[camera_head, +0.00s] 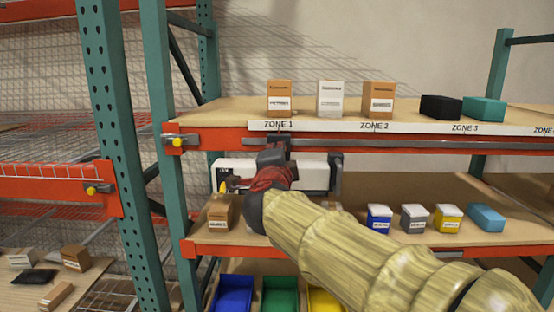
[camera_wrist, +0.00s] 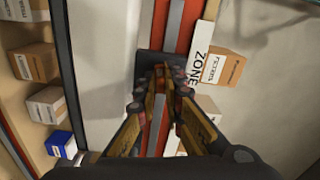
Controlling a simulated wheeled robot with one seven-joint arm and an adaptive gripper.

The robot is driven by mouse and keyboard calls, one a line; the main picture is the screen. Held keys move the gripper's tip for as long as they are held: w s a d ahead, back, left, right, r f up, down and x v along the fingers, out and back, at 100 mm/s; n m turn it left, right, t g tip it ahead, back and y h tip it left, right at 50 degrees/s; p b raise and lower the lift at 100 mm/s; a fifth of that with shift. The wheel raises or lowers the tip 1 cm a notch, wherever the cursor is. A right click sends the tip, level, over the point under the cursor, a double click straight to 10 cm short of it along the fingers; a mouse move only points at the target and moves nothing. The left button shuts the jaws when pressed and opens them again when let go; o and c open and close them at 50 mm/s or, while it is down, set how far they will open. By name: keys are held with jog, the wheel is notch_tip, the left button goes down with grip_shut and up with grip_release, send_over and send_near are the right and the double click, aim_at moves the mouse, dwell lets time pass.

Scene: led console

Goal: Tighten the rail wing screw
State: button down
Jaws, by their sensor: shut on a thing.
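My gripper (camera_head: 272,155) reaches up to the grey rail (camera_head: 330,142) on the front of the upper shelf's red beam. In the wrist view my gripper (camera_wrist: 162,78) has its fingers closed in at a dark clamp block (camera_wrist: 146,62) on the rail. The rail wing screw is hidden between the fingertips, so I cannot see its angle. A white console (camera_head: 312,174) sits just below the rail, partly behind my gripper; its pale face also shows in the wrist view (camera_wrist: 105,50).
Small boxes stand on the upper shelf behind the zone label strip (camera_head: 410,129). Coloured boxes, such as a blue one (camera_head: 379,219), stand on the lower shelf. Bins (camera_head: 279,293) sit beneath. A green rack upright (camera_head: 165,85) rises at the left.

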jog(key=shift+f+m+b, duration=0.2)
jog(key=shift+m+b, duration=0.25)
jog(key=shift+m, duration=0.65)
jog(key=c, duration=1.9)
grip_release()
jog(key=shift+r, duration=0.1)
jog(key=shift+s, duration=0.1)
jog(key=s, duration=1.2)
jog(key=shift+a, duration=0.2)
